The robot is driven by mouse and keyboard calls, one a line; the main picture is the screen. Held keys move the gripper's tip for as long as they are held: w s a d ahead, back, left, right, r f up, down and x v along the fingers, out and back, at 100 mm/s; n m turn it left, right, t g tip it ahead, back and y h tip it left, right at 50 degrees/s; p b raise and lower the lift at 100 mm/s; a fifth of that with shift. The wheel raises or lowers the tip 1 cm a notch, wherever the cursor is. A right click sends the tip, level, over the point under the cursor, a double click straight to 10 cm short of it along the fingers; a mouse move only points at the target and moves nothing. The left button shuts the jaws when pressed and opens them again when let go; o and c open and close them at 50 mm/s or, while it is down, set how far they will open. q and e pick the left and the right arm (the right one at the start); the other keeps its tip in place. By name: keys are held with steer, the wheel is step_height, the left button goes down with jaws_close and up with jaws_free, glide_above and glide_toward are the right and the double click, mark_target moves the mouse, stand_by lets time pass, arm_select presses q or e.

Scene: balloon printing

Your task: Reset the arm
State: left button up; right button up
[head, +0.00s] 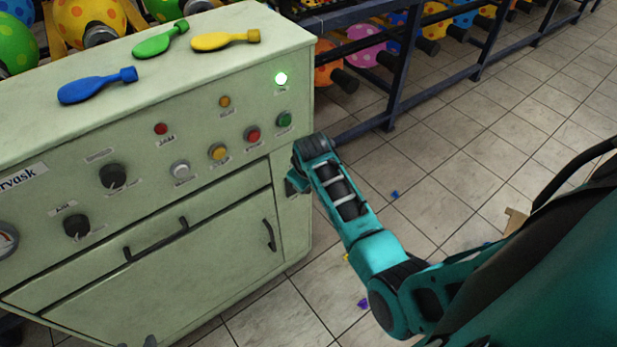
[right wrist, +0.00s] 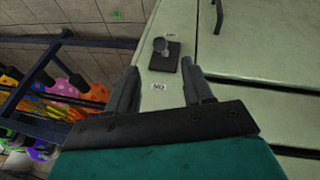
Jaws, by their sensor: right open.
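My right arm comes in from the right in the head view, bent beside the pale green machine (head: 190,240). My right gripper (head: 296,180) is at the machine's front right edge, its fingers mostly hidden by the wrist. In the right wrist view the right gripper (right wrist: 159,68) is open and empty, its two dark fingers apart and pointing at the machine's front. A small black switch (right wrist: 165,56) with a grey lever and a label is just beyond and between the fingertips. I cannot tell whether a finger touches the panel. My left gripper is not in view.
Blue (head: 95,86), green (head: 160,40) and yellow (head: 225,40) deflated balloons lie on the machine top. A dark rack (head: 400,70) with dotted balloons stands behind. The tiled floor right of the machine is mostly open, with small scraps.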

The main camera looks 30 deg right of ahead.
steer(key=shift+s+a+r, duration=0.1)
steer(key=shift+s+r, duration=0.1)
steer(key=shift+r, duration=0.15)
stand_by(0.3)
steer(key=s+a+t+y, duration=0.2)
steer(key=s+a, duration=0.3)
steer(key=s, duration=0.4)
steer(key=s+a+r+t+y, duration=0.1)
steer(key=s+a+t, duration=0.3)
steer(key=s, duration=0.4)
steer(key=shift+s+a+t+y, duration=0.4)
steer(key=shift+a+y, duration=0.3)
steer(key=shift+r, duration=0.1)
steer(key=shift+c, duration=0.5)
steer(key=shift+c, duration=0.3)
steer(key=shift+d, duration=0.1)
